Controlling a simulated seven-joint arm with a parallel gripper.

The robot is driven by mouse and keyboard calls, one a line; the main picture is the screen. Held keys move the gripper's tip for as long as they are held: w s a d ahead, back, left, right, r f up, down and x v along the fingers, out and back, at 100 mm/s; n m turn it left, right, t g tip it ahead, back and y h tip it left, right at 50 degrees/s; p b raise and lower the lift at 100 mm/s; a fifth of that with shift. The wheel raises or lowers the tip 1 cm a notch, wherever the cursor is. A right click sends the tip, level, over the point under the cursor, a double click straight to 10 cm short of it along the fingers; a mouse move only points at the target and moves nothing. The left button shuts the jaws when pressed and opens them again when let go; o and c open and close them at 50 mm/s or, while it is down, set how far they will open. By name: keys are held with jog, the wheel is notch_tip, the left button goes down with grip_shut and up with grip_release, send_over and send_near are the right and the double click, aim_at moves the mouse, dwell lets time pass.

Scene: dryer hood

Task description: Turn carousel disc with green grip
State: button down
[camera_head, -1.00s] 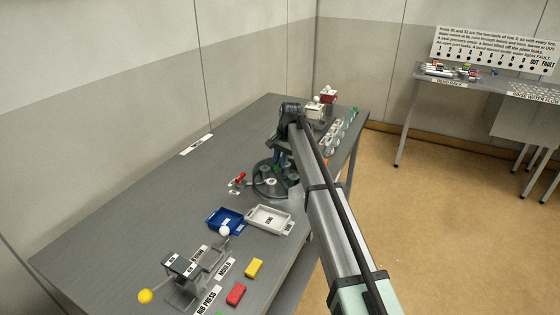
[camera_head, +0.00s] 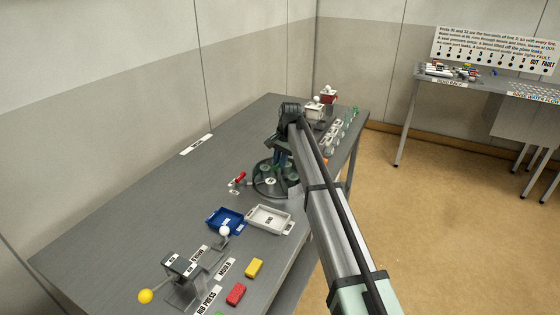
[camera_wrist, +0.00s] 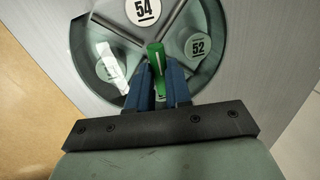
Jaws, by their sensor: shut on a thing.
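The round carousel disc (camera_head: 262,187) lies on the grey table, partly hidden by my arm in the head view. In the wrist view the dark disc (camera_wrist: 85,45) carries white round labels, among them one reading 54 (camera_wrist: 142,10) and one reading 52 (camera_wrist: 198,46). The green grip (camera_wrist: 155,55) stands up from the disc near its centre in that view. My gripper (camera_wrist: 160,80) has its blue fingers on either side of the green grip and is shut on it.
A blue tray (camera_head: 225,219) and a white tray (camera_head: 268,219) stand in front of the disc. A small red-handled part (camera_head: 239,178) is close at its left. The table's back left is clear.

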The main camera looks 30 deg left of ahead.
jog(key=shift+m, duration=0.4)
jog(key=shift+s+m+t, duration=0.1)
jog(key=shift+m+t, duration=0.3)
jog(key=shift+m, duration=1.5)
jog(key=shift+a+m+t+h, duration=0.15)
jog(key=shift+m+t+h, duration=0.2)
jog(key=shift+m, duration=1.85)
jog(key=shift+m+h, duration=0.35)
jog(key=shift+m, duration=1.75)
jog(key=shift+s+a+m+t+h, duration=0.15)
jog(key=shift+m+t+h, duration=0.15)
jog(key=shift+m, duration=2)
jog(key=c, duration=1.1)
grip_release()
jog(key=shift+o, duration=0.2)
jog(key=shift+r, duration=0.1)
